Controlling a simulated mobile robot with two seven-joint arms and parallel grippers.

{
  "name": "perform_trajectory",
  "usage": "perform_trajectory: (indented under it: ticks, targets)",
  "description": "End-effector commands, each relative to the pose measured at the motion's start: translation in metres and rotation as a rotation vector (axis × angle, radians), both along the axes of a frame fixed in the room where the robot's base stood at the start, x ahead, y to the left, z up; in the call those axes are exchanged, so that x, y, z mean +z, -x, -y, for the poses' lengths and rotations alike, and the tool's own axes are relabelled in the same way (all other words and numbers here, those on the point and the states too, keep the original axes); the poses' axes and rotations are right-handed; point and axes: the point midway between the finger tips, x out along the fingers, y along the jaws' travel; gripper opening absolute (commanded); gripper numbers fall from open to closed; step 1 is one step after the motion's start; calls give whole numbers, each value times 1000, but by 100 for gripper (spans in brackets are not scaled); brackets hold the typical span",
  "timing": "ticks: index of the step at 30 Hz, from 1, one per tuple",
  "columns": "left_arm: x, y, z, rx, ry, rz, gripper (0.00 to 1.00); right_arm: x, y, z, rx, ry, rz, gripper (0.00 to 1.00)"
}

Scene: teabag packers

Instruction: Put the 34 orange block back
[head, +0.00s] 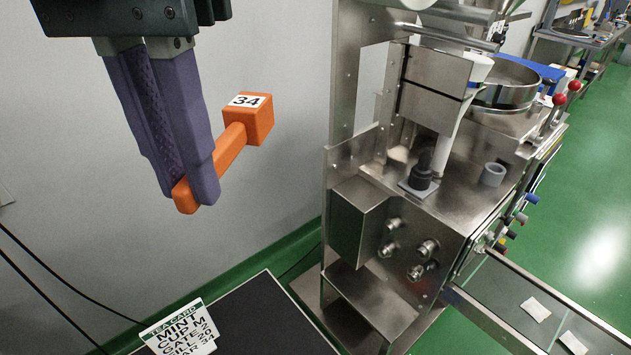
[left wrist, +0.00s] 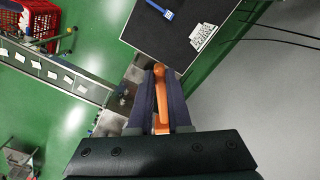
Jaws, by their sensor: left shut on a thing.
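The orange block (head: 258,117) is a cube with a white label reading 34 on top and a long orange bar coming off it. My left gripper (head: 188,193), with purple fingers, is shut on the end of that bar and holds the block in the air, left of the steel machine (head: 362,215). In the left wrist view the orange bar (left wrist: 161,112) shows between the two fingers (left wrist: 158,80); the label is not visible there. My right gripper is in neither view.
A dark table (head: 255,325) with a white tea card (head: 178,330) lies below; a blue item (left wrist: 166,13) is also on it in the wrist view. A grey ring (head: 493,174) and black knob (head: 422,172) are on the machine. A conveyor (head: 500,300) carries teabags at the right.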

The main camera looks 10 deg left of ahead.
Motion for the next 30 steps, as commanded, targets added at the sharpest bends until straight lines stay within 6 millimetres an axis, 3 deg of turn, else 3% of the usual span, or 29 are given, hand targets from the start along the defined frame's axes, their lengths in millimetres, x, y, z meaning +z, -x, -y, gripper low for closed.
perform_trajectory:
  ticks: [1, 9, 15, 19, 26, 29, 30]
  targets:
    - [-45, -1, 6, 2, 4, -7, 0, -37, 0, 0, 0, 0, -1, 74]
    - [-172, -3, 24, 49, 6, -8, 0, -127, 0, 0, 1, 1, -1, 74]
    - [-253, 3, 32, 97, 4, -9, 0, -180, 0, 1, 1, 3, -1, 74]
    - [-285, 7, 35, 123, 3, -8, 0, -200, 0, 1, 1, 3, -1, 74]
    - [-316, 11, 36, 142, 1, -7, 0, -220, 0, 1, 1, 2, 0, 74]
    - [-342, 12, 36, 142, 2, -10, 0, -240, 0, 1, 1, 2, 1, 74]
    - [-347, 11, 35, 143, -3, -10, 0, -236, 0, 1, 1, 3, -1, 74]
